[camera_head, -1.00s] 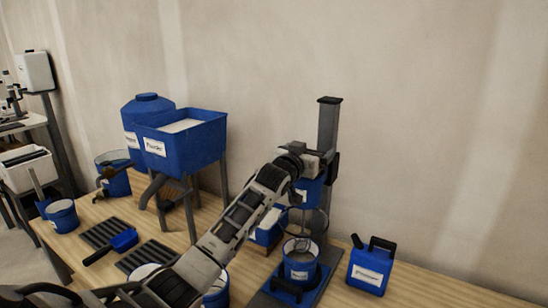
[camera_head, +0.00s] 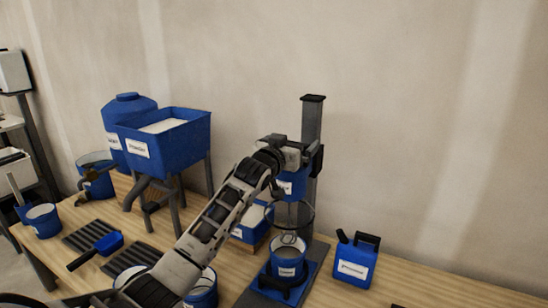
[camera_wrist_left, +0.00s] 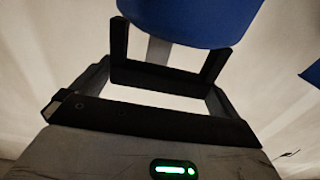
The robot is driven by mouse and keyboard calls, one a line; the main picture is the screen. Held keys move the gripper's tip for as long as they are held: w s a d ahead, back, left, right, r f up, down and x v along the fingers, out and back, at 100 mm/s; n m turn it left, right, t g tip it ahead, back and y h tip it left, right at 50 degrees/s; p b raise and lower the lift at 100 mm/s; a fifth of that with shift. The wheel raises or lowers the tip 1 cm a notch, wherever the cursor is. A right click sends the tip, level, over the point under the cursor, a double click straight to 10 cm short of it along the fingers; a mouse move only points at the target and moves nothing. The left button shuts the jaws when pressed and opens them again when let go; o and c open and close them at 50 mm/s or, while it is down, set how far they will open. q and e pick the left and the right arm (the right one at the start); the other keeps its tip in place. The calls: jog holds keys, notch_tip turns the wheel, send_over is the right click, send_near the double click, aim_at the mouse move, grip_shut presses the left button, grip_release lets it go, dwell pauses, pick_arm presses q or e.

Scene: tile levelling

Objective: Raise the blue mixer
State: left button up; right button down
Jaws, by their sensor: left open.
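The blue mixer (camera_head: 291,184) is mounted on a dark upright column (camera_head: 312,120). Its wire whisk (camera_head: 291,216) hangs over a blue bucket (camera_head: 287,257) on the stand's base. My left gripper (camera_head: 300,156) is at the top of the mixer, close to the column, and partly hides it. In the left wrist view the jaws (camera_wrist_left: 168,62) are open and the mixer's rounded blue body (camera_wrist_left: 190,18) shows just beyond them. I cannot tell whether they touch. My right gripper is not in view.
A blue jug (camera_head: 352,262) stands right of the mixer stand. The wall is close behind.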

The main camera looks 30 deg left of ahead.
pick_arm(q)
jog(key=s+d+b, duration=0.1)
jog(key=s, duration=1.3)
jog(key=shift+b, duration=0.35)
jog(key=shift+r, duration=0.1)
jog(key=s+d+f+m+g+h, duration=0.15)
jog(key=s+d+f, duration=0.3)
jog(key=f, duration=0.45)
jog(key=s+d+f+g+h, duration=0.15)
jog(key=s+d+f, duration=0.3)
jog(key=f, duration=0.55)
jog(key=s+d+f+m+g, duration=0.1)
jog(key=s+d+f+g, duration=0.3)
jog(key=f, duration=0.5)
jog(key=s+d+f, duration=0.2)
jog(key=s+f, duration=0.1)
jog(key=s, duration=0.3)
jog(key=s+d+f+h, duration=0.1)
jog(key=s+d+f, duration=0.2)
jog(key=s, duration=0.3)
jog(key=shift+d+f+m+g, duration=0.25)
jog(key=shift+f+m+g, duration=0.2)
jog(key=shift+f, duration=0.1)
